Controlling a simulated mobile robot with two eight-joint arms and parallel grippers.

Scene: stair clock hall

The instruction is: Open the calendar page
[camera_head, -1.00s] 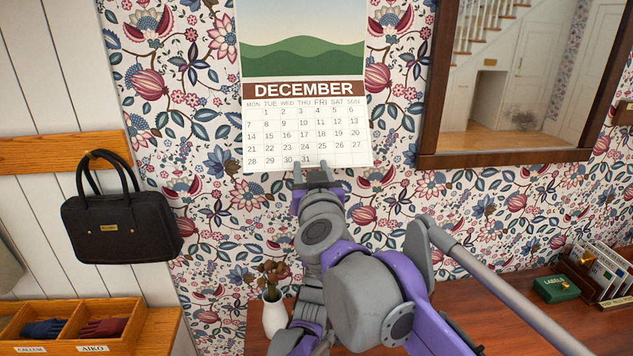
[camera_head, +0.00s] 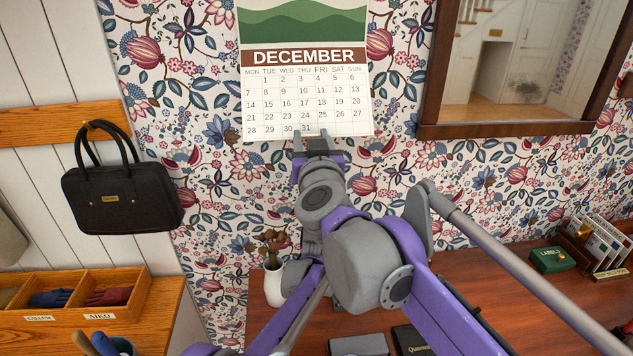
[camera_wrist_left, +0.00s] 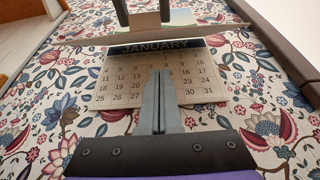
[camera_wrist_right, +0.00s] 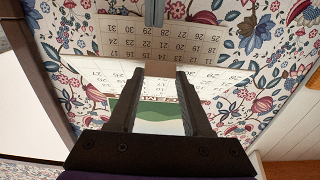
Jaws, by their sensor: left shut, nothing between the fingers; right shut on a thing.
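A wall calendar (camera_head: 307,110) shows its DECEMBER page to the head view. My right gripper (camera_head: 311,142) is at the page's lower edge, shut on it. In the right wrist view, upside down, the fingers (camera_wrist_right: 160,70) hold a tan strip at the December page's edge. The JANUARY page (camera_wrist_left: 205,82) shows beneath in the left wrist view, so the December page stands off from it. My left gripper (camera_wrist_left: 159,80) is shut and empty, in front of the January grid. Its fingers show at the top of the right wrist view; the head view hides them.
A dark-framed mirror (camera_head: 500,130) hangs right of the calendar. A black handbag (camera_head: 122,198) hangs at left above a wooden tray (camera_head: 75,320). A white vase (camera_head: 273,284) and a green box (camera_head: 553,260) stand on the desk (camera_head: 500,300) below.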

